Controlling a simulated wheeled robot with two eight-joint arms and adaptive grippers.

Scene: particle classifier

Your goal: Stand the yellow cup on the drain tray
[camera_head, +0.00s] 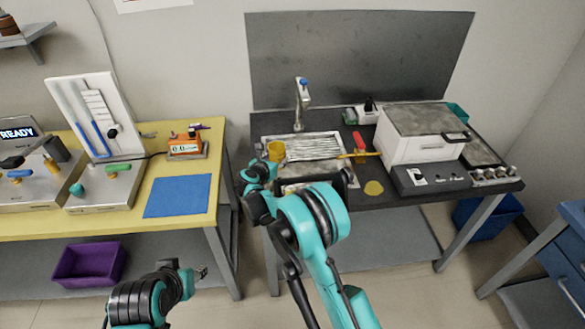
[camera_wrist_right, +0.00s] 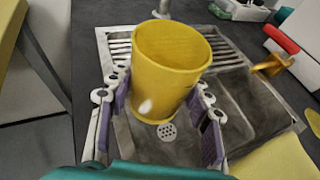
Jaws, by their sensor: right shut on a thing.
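The yellow cup (camera_head: 276,151) is upright or slightly tilted at the left end of the sink; it fills the middle of the right wrist view (camera_wrist_right: 170,65). My right gripper (camera_head: 264,168) is shut on the cup, with a purple-padded finger on either side. The ribbed metal drain tray (camera_head: 315,147) lies at the back of the sink; its ribs show behind the cup in the right wrist view (camera_wrist_right: 119,46). Whether the cup touches anything below is hidden. My left gripper (camera_head: 200,272) is empty, low at the front left, and too small to judge.
The sink basin (camera_wrist_right: 130,155) with its drain holes lies in front of the tray. A faucet (camera_head: 301,100) stands behind. A red-topped object (camera_head: 359,140) and a white boxy machine (camera_head: 400,148) are to the right. The yellow bench (camera_head: 225,140) is left, across a gap.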

